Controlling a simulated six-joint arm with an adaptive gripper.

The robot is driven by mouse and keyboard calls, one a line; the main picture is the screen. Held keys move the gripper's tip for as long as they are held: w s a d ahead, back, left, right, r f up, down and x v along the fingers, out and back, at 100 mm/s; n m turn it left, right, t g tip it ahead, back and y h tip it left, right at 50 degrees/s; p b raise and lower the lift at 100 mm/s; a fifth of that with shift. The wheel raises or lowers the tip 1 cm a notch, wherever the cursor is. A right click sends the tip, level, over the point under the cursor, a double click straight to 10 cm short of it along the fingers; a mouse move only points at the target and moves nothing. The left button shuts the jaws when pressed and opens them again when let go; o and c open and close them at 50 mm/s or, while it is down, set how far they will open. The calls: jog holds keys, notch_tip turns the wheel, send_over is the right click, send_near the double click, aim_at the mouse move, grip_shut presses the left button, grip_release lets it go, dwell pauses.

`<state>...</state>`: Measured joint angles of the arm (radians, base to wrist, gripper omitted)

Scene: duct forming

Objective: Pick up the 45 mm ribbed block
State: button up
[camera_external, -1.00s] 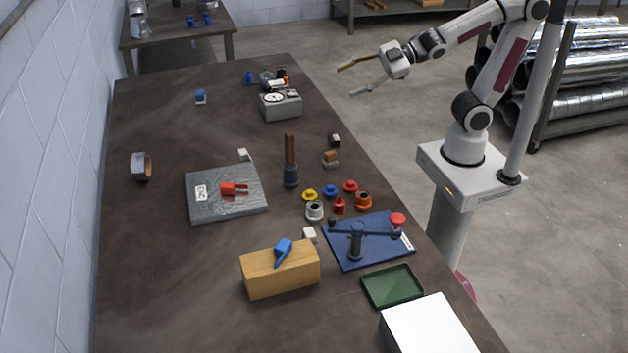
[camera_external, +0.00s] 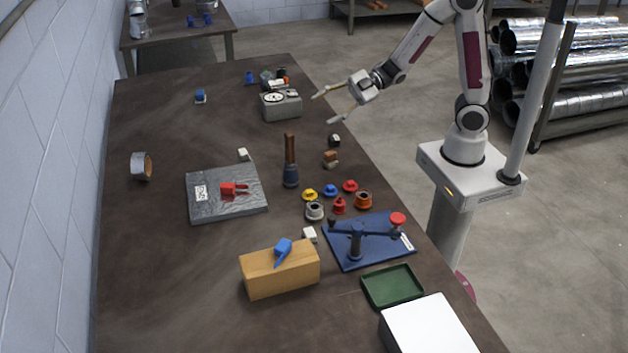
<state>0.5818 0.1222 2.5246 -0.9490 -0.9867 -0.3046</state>
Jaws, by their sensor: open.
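My gripper (camera_external: 322,109) is open and empty, above the table's right edge and to the right of the grey dial instrument. I cannot tell for sure which piece is the 45 mm ribbed block; ribs and sizes are too small to read. Small block-like pieces include a brown-topped one (camera_external: 330,159), a dark one with a pale face (camera_external: 334,140), a white one (camera_external: 243,154) by the grey slab, another white one (camera_external: 310,234) by the wooden block, and a blue one (camera_external: 200,97) at the far left. My gripper touches none of them.
The dial instrument (camera_external: 281,105) stands near my gripper. A wooden-handled upright tool (camera_external: 291,160), coloured flanged pieces (camera_external: 331,190), a blue fixture (camera_external: 375,252), a green tray (camera_external: 392,287), a wooden block (camera_external: 280,272) and a grey slab (camera_external: 226,207) occupy the table (camera_external: 170,280). Its left side is mostly clear.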

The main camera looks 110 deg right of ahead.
jog(key=s+d+f+m+y, duration=0.1)
jog(key=s+d+f, duration=0.15)
jog(key=f, duration=0.25)
jog(key=s+d+f+m, duration=0.2)
jog(key=d+f, duration=0.2)
jog(key=f, duration=0.1)
jog(key=m+t+h, duration=0.1)
jog(key=m+h, duration=0.3)
jog(key=m, duration=0.3)
send_near(334, 140)
jog(key=shift+w+d+f, duration=0.5)
jog(key=shift+w+f, duration=0.1)
jog(key=shift+w, duration=0.2)
jog(key=shift+w, duration=0.1)
jog(key=shift+w+f, duration=0.2)
jog(key=shift+w, duration=1)
jog(key=shift+w, duration=0.15)
jog(key=shift+w+d+f, duration=0.1)
jog(key=shift+w+f, duration=0.2)
jog(key=shift+w, duration=0.3)
jog(key=shift+w+d+f, duration=0.1)
jog(key=shift+w+f, duration=0.15)
jog(key=shift+w, duration=0.3)
jog(key=shift+w+f, duration=0.2)
jog(key=shift+w, duration=1)
jog(key=c, duration=1.5)
